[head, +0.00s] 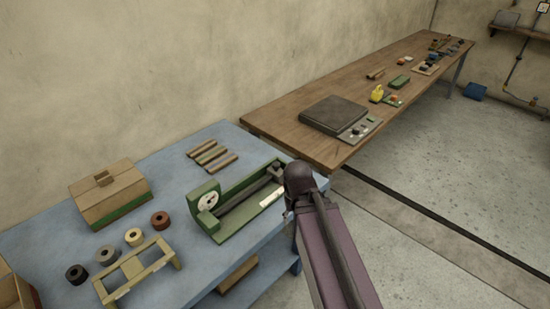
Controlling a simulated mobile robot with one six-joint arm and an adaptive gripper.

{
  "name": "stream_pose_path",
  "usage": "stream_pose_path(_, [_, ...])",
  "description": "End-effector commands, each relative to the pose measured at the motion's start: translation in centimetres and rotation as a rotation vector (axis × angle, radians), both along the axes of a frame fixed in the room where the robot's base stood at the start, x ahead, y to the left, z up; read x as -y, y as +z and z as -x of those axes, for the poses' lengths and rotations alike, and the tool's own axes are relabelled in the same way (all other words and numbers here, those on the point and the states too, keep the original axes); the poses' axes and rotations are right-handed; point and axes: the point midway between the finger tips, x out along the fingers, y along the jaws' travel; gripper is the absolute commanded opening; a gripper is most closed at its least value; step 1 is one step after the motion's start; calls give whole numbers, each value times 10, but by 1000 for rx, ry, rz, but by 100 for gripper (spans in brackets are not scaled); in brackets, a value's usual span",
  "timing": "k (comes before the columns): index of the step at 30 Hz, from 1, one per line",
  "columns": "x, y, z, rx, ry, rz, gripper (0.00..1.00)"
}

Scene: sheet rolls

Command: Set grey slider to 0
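A green device (222,229) with a round white dial (209,200) lies on the blue table. A dark bar (245,199) runs along inside its frame, and a small white strip is at its right end. I cannot clearly make out a grey slider or its scale; it may be on this device or on the small grey panel (358,130) beside the dark plate. My purple and dark arm rises from the bottom and its dark joint stands just right of the green device, overlapping the table edge. No gripper fingers can be made out.
The blue table (185,165) holds a cardboard box (108,192), several small rolls (134,237), a cream frame (137,270) and several brown sticks (212,155). A long wooden table (285,112) stands behind, with a dark plate (333,114) and small items.

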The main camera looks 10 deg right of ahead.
Motion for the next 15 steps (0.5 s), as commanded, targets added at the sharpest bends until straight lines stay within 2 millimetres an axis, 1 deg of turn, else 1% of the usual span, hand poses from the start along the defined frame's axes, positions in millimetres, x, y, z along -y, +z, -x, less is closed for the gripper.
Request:
stream_pose_path(8, [0,0,0,0,0,0,57])
stream_pose_path(9, [0,0,0,0,0,0,63])
stream_pose_path(11, [0,0,-1,0,1,0,81])
stream_pose_path(15, [0,6,-11,0,11,0,81])
